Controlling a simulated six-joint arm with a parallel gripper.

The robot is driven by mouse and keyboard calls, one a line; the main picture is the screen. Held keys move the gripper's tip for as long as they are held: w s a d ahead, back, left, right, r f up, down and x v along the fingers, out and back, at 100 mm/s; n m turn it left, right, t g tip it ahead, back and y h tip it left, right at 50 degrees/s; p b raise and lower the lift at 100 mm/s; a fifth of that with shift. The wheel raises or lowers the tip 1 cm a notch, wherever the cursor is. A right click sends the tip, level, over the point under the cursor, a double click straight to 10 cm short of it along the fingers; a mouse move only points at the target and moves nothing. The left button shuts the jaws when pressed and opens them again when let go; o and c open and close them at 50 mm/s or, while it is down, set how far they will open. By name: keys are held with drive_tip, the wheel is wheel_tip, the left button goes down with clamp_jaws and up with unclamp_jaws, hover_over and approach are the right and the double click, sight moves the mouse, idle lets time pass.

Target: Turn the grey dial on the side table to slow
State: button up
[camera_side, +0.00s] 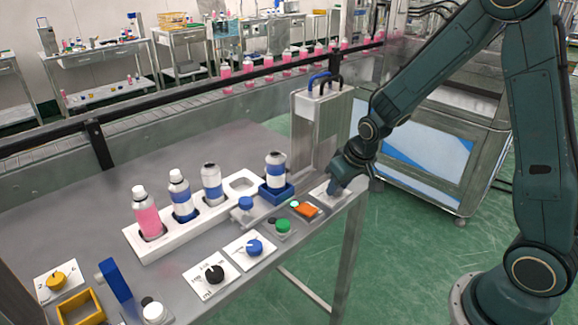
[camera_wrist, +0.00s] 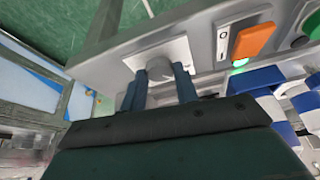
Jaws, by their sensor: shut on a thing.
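The grey dial (camera_wrist: 159,67) sits on a pale plate (camera_wrist: 178,48) near the table edge in the wrist view. My gripper (camera_wrist: 160,80) has one blue finger on each side of it and is shut on it. In the side view, my gripper (camera_side: 337,187) points down at the right end of the table, over the pale plate (camera_side: 320,193). The fingers hide the dial there. I cannot read the dial's markings or its pointer in either view.
An orange rocker switch (camera_side: 305,209) with a lit green lamp lies just left of my gripper. Green (camera_side: 283,227), blue (camera_side: 254,247) and black (camera_side: 214,274) controls follow along the edge. A grey press (camera_side: 322,125) stands behind.

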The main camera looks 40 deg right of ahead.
drive_tip(key=shift+n, duration=0.5)
drive_tip(key=o, duration=1)
drive_tip(key=shift+r, duration=0.1)
drive_tip(key=shift+d+v, duration=0.15)
drive_tip(key=shift+v, duration=3.25)
drive_tip(key=shift+d+v, duration=0.1)
drive_tip(key=shift+v, duration=3.35)
